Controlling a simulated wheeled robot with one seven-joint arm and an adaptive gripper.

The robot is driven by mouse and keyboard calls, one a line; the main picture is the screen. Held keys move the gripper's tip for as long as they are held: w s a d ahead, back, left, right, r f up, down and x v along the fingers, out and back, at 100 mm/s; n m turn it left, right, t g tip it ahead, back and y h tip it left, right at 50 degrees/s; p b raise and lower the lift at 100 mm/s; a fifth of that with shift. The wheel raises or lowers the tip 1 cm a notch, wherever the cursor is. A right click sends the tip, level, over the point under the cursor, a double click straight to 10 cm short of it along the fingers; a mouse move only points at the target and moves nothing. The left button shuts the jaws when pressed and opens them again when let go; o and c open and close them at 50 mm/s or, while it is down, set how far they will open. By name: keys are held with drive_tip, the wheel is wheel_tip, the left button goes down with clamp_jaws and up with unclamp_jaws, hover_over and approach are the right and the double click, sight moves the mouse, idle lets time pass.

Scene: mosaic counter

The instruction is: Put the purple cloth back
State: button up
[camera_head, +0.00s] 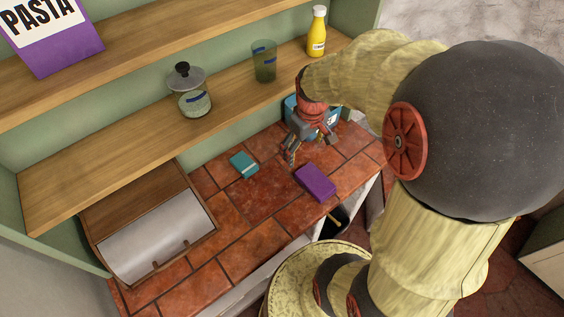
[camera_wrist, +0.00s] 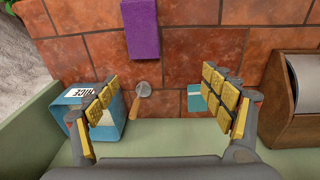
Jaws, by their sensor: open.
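The purple cloth (camera_head: 316,183) lies folded flat on the red tiled counter, near its front edge. It also shows in the wrist view (camera_wrist: 141,28) at the top, beyond my fingertips. My gripper (camera_head: 292,150) hangs above the counter, behind the cloth and apart from it. In the wrist view my gripper (camera_wrist: 168,100) has its two yellow-padded fingers spread wide with nothing between them in its grasp.
A teal box (camera_head: 244,165) lies left of the gripper. A blue rice box (camera_wrist: 92,108) stands near one finger, beside a small wooden-handled tool (camera_wrist: 140,98). A wooden bread box (camera_head: 150,225) is at left. A shelf (camera_head: 120,155) with a jar, glass and yellow bottle overhangs the back.

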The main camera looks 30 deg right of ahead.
drive_tip(key=s+a+r+t, duration=0.2)
drive_tip(key=s+a+r, duration=0.2)
drive_tip(key=a+r, duration=0.4)
drive_tip(key=s+a+r+t, duration=0.2)
drive_tip(key=s+a+r, duration=0.3)
drive_tip(key=a+r, duration=0.3)
drive_tip(key=shift+s+a+m+y, duration=0.15)
drive_tip(key=shift+a+m+y, duration=0.15)
drive_tip(key=shift+a, duration=0.1)
wheel_tip(320, 180, down, 10)
drive_tip(key=b, duration=1)
